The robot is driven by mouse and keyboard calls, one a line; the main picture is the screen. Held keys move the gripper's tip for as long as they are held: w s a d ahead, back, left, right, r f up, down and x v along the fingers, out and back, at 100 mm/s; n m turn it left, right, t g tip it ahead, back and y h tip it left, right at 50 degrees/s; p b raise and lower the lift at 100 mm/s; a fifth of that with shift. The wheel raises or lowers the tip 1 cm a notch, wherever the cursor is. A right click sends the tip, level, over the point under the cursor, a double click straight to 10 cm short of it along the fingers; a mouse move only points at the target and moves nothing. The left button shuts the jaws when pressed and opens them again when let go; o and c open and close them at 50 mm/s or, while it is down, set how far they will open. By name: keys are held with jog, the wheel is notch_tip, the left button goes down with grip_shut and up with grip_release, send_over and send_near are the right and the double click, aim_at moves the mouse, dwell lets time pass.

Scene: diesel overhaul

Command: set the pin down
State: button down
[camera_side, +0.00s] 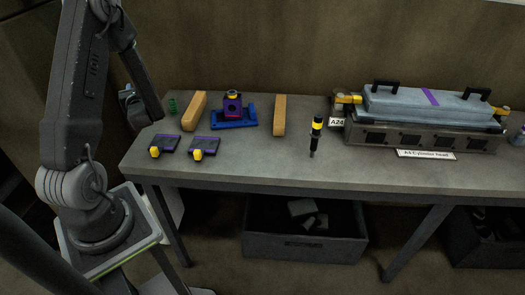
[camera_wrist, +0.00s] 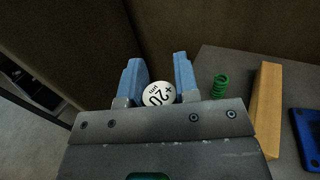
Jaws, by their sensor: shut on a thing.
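My gripper (camera_wrist: 158,82) has two blue fingers shut on the pin (camera_wrist: 158,95). Only the pin's round white end, with dark "+20" lettering, shows between them in the wrist view; its length is hidden. In the side view my gripper (camera_side: 132,108) is at the left end of the bench, partly behind my arm, and the pin cannot be made out there. In the wrist view the fingers appear beside the left edge of the grey bench (camera_wrist: 225,62), left of a green spring (camera_wrist: 219,86).
On the bench (camera_side: 250,165) are two wooden blocks (camera_side: 194,111) (camera_side: 279,115), a blue fixture with a purple block (camera_side: 233,107), two dark purple-edged parts (camera_side: 163,143) (camera_side: 204,147), a black-yellow injector (camera_side: 316,135) and a cylinder head (camera_side: 425,115). The front middle is clear.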

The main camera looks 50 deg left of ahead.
jog(key=w+d+m+t+h, duration=1.1)
jog(key=w+d, duration=0.9)
jog(key=d, duration=0.4)
jog(key=shift+n+t, duration=0.3)
jog(key=shift+n, duration=0.2)
jog(key=shift+w+d+f, duration=1.15)
jog(key=shift+d+f, duration=0.55)
jog(key=shift+f, duration=0.1)
jog(key=shift+w+d+f, duration=1.1)
jog(key=shift+d+f, duration=0.6)
jog(key=shift+f, duration=0.15)
jog(key=shift+w+d+f, duration=1.15)
jog(key=shift+d+f, duration=0.55)
jog(key=shift+f, duration=0.1)
jog(key=shift+f, duration=0.1)
jog(key=c, duration=0.9)
grip_release()
jog(key=shift+o, duration=0.2)
